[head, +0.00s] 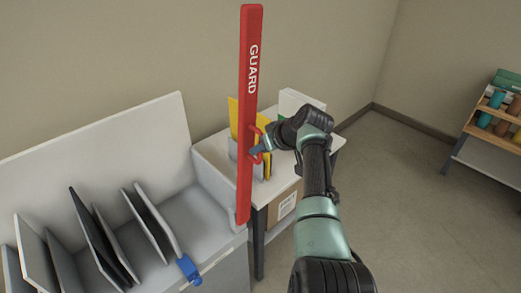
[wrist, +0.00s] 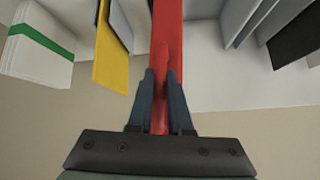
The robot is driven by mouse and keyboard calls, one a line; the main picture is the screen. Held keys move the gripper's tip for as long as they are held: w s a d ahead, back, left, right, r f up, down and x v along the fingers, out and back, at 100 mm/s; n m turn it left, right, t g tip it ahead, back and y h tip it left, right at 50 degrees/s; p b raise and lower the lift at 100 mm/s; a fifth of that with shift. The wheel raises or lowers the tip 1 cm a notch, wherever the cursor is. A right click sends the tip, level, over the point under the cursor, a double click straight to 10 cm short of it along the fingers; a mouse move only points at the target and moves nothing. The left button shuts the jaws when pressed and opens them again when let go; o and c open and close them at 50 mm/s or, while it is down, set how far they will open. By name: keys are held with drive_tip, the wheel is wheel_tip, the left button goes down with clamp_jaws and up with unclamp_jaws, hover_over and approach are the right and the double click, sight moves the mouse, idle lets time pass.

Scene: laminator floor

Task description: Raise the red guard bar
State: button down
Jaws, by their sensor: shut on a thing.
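The red guard bar (head: 248,110) stands upright in the head view, with the word GUARD in white near its top. Its lower end is at the right end of the grey-white machine (head: 215,205). A red handle (head: 257,158) sticks out from the bar's right side, partly hidden by my gripper. My gripper (head: 257,149) is at the handle, reaching in from the right. In the wrist view, the fingers of my gripper (wrist: 161,100) are shut on the red handle (wrist: 160,65), with the bar (wrist: 168,18) behind it.
Several dark and grey panels (head: 95,235) stand tilted in the machine, with a blue clamp (head: 188,268) beside them. A white side table (head: 312,150) with yellow folders (head: 263,125) stands behind my gripper. A wooden shelf (head: 490,120) is far right. Floor between is clear.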

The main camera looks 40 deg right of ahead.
drive_tip(key=shift+s+d+r, duration=0.1)
drive_tip(key=shift+d, duration=0.15)
drive_tip(key=c, duration=1.1)
unclamp_jaws()
drive_tip(key=shift+o, duration=1.3)
drive_tip(key=shift+d, duration=0.2)
drive_tip(key=shift+a, duration=0.2)
drive_tip(key=b+v, duration=0.2)
drive_tip(key=v, duration=1)
drive_tip(key=shift+s+r, duration=0.2)
drive_tip(key=shift+s, duration=0.15)
drive_tip(key=shift+d, duration=0.1)
